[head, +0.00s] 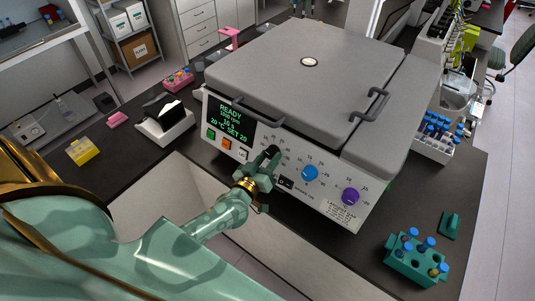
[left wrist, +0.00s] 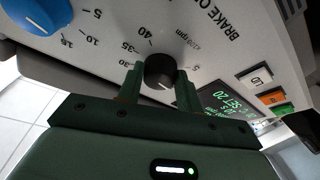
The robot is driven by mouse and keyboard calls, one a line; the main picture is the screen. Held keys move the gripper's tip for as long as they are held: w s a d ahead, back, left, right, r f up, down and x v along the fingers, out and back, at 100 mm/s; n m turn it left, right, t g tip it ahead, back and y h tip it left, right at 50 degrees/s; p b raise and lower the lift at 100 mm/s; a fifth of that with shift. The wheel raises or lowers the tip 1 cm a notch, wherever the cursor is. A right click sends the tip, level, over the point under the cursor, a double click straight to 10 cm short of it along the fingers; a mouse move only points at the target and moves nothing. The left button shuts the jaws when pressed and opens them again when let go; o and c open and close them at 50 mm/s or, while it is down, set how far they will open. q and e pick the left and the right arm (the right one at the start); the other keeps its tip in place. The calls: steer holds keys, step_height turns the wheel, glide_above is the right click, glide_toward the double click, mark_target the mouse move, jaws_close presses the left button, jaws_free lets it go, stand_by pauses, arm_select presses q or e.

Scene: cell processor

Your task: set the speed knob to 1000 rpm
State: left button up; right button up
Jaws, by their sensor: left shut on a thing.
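The speed knob (left wrist: 160,71) is a small black dial on the front of a grey-lidded centrifuge (head: 312,70). In the left wrist view, numbers such as 30, 35 and 40 and an rpm mark surround it; which mark its pointer faces is not clear. My left gripper (head: 268,160) is shut on the knob, one finger on each side, and it also shows in the left wrist view (left wrist: 158,85). The display (head: 231,120) reads READY and SET 20 in green; its rpm line is too small to read surely. My right gripper is not in view.
Green and orange buttons (head: 227,144) lie left. A teal tube rack (head: 414,261) stands at the bench's right front.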

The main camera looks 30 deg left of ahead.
arm_select(q)
steer(key=shift+n+y+p, duration=0.4)
steer(key=shift+n+p, duration=0.2)
steer(key=shift+n, duration=0.5)
steer(key=o, duration=1)
steer(key=shift+s, duration=0.1)
steer(key=s, duration=0.5)
steer(key=s+d, duration=0.1)
steer(key=s, duration=0.4)
steer(key=s+r+b, duration=0.1)
steer(key=s, duration=0.5)
steer(key=shift+d, duration=0.35)
